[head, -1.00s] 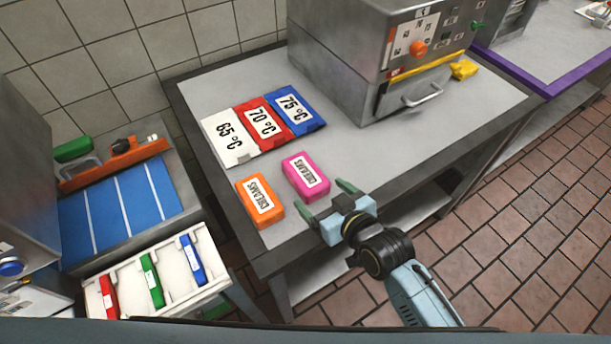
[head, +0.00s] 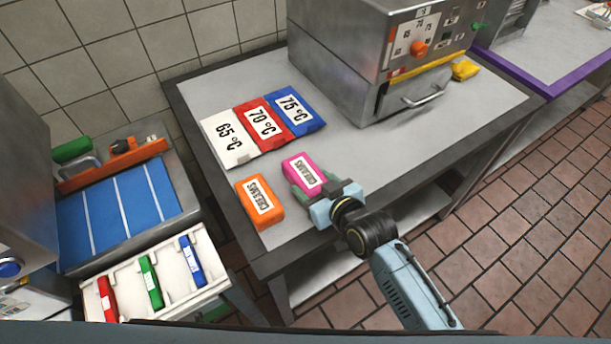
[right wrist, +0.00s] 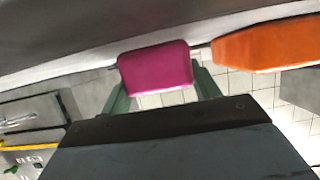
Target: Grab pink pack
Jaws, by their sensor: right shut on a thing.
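The pink pack (head: 305,172), with a white label, is on the grey steel table in the head view. My right gripper (head: 318,188) is shut on its near end, one finger on each side. In the right wrist view the pink pack (right wrist: 155,68) sits between the two green fingers (right wrist: 162,88). Whether the pack touches the table or is slightly raised cannot be told. The orange pack (head: 260,202) lies to its left, apart from it; it also shows at the right of the wrist view (right wrist: 268,45). My left gripper is not in view.
White, red and blue temperature packs (head: 264,124) lie behind the pink pack. A steel oven (head: 375,55) stands at the back right. A white tray (head: 130,285) with coloured holders is at lower left. The table's right front part (head: 420,140) is clear.

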